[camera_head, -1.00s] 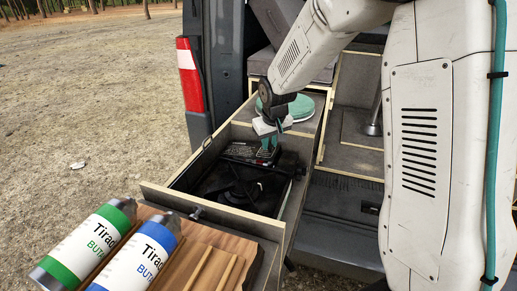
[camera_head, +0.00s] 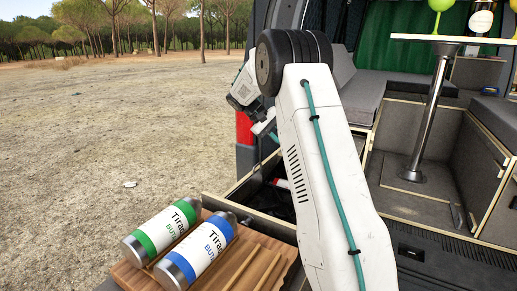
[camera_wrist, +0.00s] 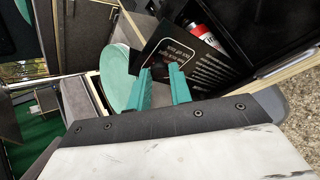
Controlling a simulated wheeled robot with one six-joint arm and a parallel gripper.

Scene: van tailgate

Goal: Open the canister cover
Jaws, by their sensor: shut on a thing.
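The canister cover (camera_wrist: 185,62), a black panel with white printed text, stands tilted up in the wrist view. My gripper (camera_wrist: 160,74) has its two teal fingers at the cover's edge and is shut on it. A canister with a red and white label (camera_wrist: 206,36) lies exposed in the compartment behind the cover. The canister also shows in the head view (camera_head: 282,183) inside the drawer. There, my arm hides most of the cover, and my gripper (camera_head: 273,137) shows only partly beside the arm.
The open drawer (camera_head: 212,203) extends from the van's rear. Green-banded (camera_head: 160,232) and blue-banded (camera_head: 198,257) canisters lie on a wooden board at its front. A teal round dish (camera_wrist: 119,78) is near the cover. A table on a metal post (camera_head: 430,115) stands inside the van.

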